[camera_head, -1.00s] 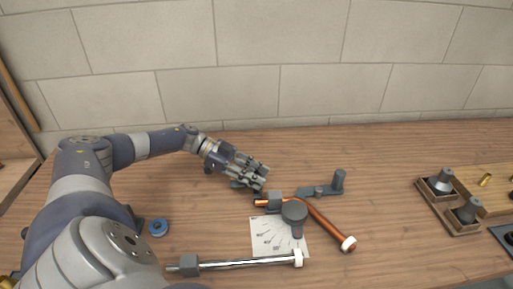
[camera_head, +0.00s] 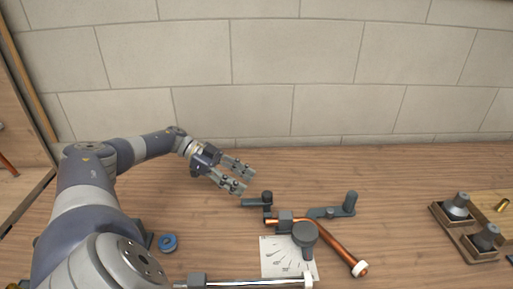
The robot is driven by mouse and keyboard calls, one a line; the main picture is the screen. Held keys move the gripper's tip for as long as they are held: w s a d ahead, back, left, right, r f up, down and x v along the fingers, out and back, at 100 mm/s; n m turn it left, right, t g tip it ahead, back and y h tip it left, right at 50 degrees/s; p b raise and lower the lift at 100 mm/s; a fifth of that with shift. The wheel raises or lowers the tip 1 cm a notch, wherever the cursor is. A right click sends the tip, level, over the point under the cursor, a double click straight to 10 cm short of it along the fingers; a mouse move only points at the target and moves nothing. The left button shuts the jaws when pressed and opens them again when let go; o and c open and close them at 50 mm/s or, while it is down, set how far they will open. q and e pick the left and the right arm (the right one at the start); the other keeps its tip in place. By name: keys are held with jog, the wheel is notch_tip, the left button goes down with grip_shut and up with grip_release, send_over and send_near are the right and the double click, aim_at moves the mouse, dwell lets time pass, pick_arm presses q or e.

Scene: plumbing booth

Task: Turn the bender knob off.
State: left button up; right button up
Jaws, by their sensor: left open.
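The bender is on the wooden bench in the head view, with a round dark grey knob (camera_head: 304,235) beside a grey block. A copper pipe (camera_head: 335,248) with a white end runs through it, slanting down to the right. A grey lever with an upright post (camera_head: 349,203) extends to the right of the bender. A small dark grey piece with a round top (camera_head: 266,198) stands at its upper left. My left gripper (camera_head: 246,180) is open and empty, just up and left of that piece, apart from it. My right gripper is out of view.
A white sheet with printed lines (camera_head: 279,262) lies under the bender. A silver rod (camera_head: 255,283) lies along the near edge. A blue ring (camera_head: 168,243) is at the left. A wooden tray (camera_head: 453,228) with grey cones is at the right. The bench behind the bender is clear.

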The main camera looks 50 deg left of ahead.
pick_arm(q)
jog(key=shift+v, duration=1.45)
jog(key=shift+r, duration=0.1)
